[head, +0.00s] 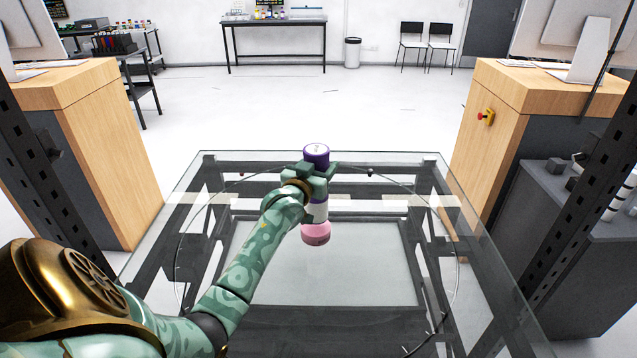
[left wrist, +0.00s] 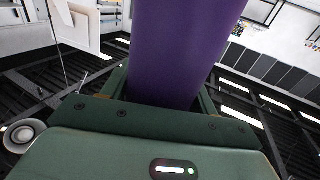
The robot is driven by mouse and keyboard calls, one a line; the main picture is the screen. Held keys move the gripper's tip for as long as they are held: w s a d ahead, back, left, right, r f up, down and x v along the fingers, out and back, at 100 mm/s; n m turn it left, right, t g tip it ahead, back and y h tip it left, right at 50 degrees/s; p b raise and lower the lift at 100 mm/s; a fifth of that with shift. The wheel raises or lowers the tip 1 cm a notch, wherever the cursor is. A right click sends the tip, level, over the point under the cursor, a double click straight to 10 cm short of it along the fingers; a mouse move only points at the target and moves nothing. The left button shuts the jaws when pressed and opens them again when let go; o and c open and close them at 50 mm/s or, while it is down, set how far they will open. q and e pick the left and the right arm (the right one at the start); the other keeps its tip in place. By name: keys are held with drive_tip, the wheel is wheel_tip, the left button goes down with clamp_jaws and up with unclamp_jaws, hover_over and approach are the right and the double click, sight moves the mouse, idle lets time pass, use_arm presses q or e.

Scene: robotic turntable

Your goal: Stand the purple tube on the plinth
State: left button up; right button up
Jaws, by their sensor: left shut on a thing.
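The purple tube (head: 316,153) stands roughly upright in my left gripper (head: 318,171), which is shut around its middle. Its purple top with a pale cap face shows above the fingers, and a white band shows below them. A pink round piece (head: 315,233), likely the plinth, is directly under the tube in the head view. I cannot tell whether the tube touches it. In the left wrist view the purple tube (left wrist: 183,50) rises between the fingers of my left gripper (left wrist: 160,95). My right gripper is not in view.
The glass-topped turntable table (head: 220,158) has a dark frame and a thin circular ring, with its top clear around the pink piece. Wooden desks (head: 110,130) and (head: 470,130) flank it. A dark cabinet (head: 580,230) stands at right.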

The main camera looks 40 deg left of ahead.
use_arm(q)
drive_tip(key=f, duration=0.1)
drive_tip(key=f+b, duration=0.1)
drive_tip(key=f, duration=0.2)
drive_tip(key=shift+w+a, duration=0.2)
drive_tip(key=shift+a, duration=0.15)
drive_tip(key=o, duration=1.5)
drive_tip(key=shift+f, duration=0.1)
drive_tip(key=shift+o, duration=0.2)
